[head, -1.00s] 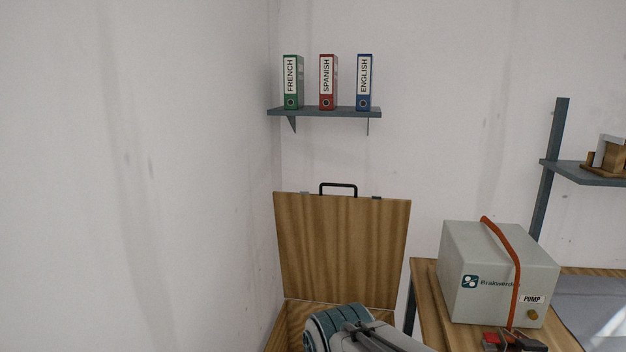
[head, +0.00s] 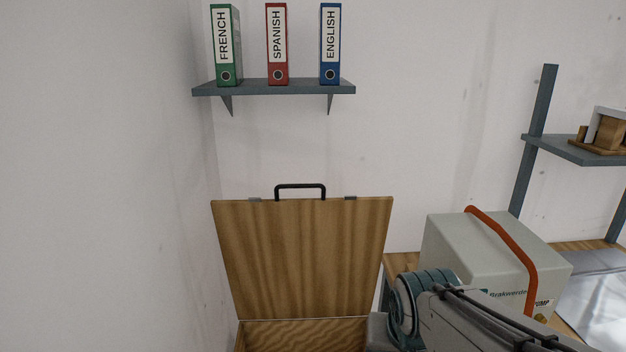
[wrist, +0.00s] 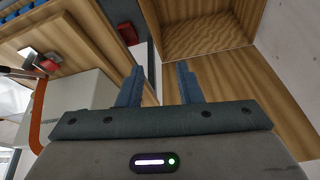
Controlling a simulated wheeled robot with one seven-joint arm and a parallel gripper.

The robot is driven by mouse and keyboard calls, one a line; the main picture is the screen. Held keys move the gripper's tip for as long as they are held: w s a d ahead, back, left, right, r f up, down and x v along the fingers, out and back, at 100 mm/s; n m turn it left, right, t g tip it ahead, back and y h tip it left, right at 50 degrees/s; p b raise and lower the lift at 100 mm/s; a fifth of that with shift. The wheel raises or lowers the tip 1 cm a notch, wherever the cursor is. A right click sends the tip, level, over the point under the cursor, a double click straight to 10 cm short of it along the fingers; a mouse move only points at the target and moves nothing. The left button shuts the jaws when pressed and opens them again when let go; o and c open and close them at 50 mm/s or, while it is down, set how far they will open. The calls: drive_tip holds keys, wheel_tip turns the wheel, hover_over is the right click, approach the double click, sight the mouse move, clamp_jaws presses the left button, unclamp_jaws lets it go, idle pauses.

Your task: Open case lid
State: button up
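The wooden case lid (head: 305,258) stands raised and upright, with a black handle (head: 301,187) and two metal latches on its top edge. Below it, the open wooden case (head: 300,335) shows its inside at the bottom of the head view. In the wrist view, the case's wooden inside (wrist: 205,38) is at the top, beyond my fingers. My gripper (wrist: 160,72) has its two blue fingers apart with nothing between them. In the head view my arm shows right of the lid, and the fingers are hidden there.
A grey pump box (head: 470,250) with an orange strap stands on a wooden table (head: 402,262) to the right. A wall shelf (head: 280,88) with three binders hangs above the lid. Another shelf (head: 575,150) is at the right. A wall is close on the left.

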drive_tip(key=w+r+m+t, duration=0.4)
drive_tip(key=w+m+t, duration=0.1)
drive_tip(key=w, duration=0.7)
drive_tip(key=m+t+y, duration=0.6)
drive_tip(key=t+y, duration=0.1)
approach(302, 187)
drive_tip(key=p+x, duration=0.1)
drive_tip(key=x, duration=1.1)
drive_tip(key=shift+w+a, duration=0.2)
drive_tip(key=shift+w, duration=0.05)
drive_tip(key=shift+f, duration=0.1)
clamp_jaws()
